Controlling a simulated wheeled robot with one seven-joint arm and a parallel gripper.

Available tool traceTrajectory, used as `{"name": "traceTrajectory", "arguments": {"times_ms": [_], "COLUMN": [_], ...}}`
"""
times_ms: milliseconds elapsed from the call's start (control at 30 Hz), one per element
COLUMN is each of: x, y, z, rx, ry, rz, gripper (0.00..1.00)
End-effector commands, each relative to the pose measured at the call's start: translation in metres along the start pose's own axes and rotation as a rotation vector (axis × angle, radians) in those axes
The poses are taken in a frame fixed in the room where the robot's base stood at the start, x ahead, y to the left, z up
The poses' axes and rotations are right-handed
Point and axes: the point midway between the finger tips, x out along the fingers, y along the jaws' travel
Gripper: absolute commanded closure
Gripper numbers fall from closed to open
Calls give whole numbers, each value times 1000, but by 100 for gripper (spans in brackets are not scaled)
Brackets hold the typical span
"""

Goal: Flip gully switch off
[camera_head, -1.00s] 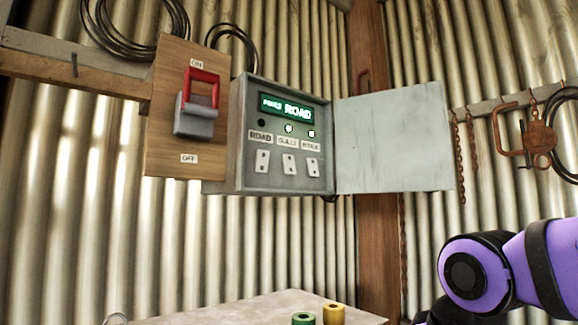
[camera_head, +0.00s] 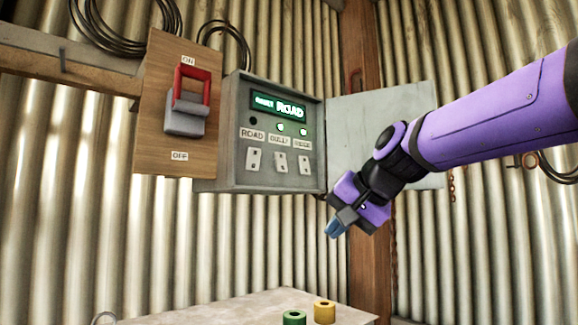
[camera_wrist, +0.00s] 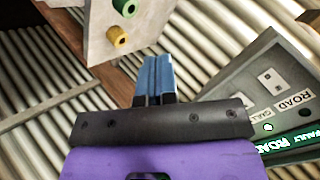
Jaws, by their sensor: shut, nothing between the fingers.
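The grey switch box (camera_head: 230,170) hangs on the wall with its door open to the right. Inside, the gully switch (camera_head: 280,163) is the middle of three small toggles, under the GULLY label; its exact lever position is too small to tell. The lamp above it (camera_head: 280,127) is lit. The green display (camera_head: 278,106) reads FAULT ROAD. My gripper (camera_head: 334,229) is shut and empty, below and right of the box, apart from the switches. In the wrist view its blue fingers (camera_wrist: 155,76) are together, with the box (camera_wrist: 230,95) at right.
A wooden board with a large red-handled switch (camera_head: 192,90), handle up toward ON, is left of the box. The open door (camera_head: 365,110) is behind my arm. A table (camera_head: 230,310) below bears a green cylinder (camera_head: 294,318) and a yellow one (camera_head: 324,312).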

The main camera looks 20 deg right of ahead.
Motion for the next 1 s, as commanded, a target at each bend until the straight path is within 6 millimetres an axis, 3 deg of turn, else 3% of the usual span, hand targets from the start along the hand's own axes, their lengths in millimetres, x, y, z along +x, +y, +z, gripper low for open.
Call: {"name": "traceTrajectory", "arguments": {"times_ms": [33,200,300,433,633,1000], "x": [0,-7,-13,-20,-27,-28], "y": [-16,-64,-84,-102,-112,-114], "z": [-25,-103,-143,-182,-210,-212], "rx": [70,300,415,525,604,611], "ry": [26,99,131,155,170,171], "rz": [-44,-210,-301,-394,-465,-472], "gripper": [100,100,100,100,100,100]}}
